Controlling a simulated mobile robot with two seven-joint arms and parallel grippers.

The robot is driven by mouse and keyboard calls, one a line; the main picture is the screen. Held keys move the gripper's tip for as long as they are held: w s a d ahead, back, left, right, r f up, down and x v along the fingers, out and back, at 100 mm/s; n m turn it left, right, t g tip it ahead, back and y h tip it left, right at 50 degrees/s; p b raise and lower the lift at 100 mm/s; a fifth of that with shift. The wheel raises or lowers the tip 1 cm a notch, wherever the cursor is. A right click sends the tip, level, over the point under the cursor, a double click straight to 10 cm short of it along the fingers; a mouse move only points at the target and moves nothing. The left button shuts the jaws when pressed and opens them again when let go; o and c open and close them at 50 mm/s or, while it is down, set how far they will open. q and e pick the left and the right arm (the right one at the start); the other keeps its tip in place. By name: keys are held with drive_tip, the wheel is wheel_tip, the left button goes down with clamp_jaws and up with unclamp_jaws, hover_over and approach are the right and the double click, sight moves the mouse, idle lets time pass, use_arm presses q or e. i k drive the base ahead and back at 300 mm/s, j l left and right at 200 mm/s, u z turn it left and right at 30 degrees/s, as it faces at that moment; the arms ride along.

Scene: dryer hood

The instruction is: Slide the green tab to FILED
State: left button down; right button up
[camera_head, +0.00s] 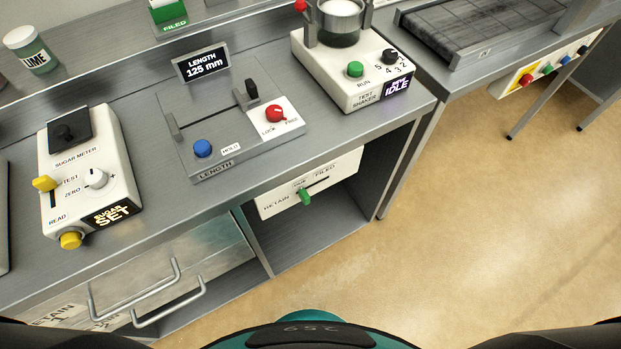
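The green tab (305,196) sticks out of a slot in a white panel (345,180) under the front edge of the bench. The panel carries the words RETAIN at left, a small word that looks like DUE above the slot, and FILED at right. The tab stands below the small middle word, between RETAIN and FILED. Dark slot shows to its right, toward FILED.
The bench top holds a sugar meter (90,170), a length gauge (225,120) and a test shaker (355,75). A green holder marked FILED (169,16) stands on the back shelf. Drawer handles (168,305) jut out lower left. Below the panel is an open shelf; floor (460,220) at right is clear.

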sight(304, 195)
drive_tip(key=k+l, duration=0.15)
drive_tip(key=l, duration=0.25)
drive_tip(key=k+l, duration=0.15)
drive_tip(key=l, duration=0.2)
drive_tip(key=k+l, duration=0.15)
drive_tip(key=l, duration=0.25)
drive_tip(key=k+l, duration=0.15)
drive_tip(key=l, duration=0.2)
drive_tip(key=z, duration=0.05)
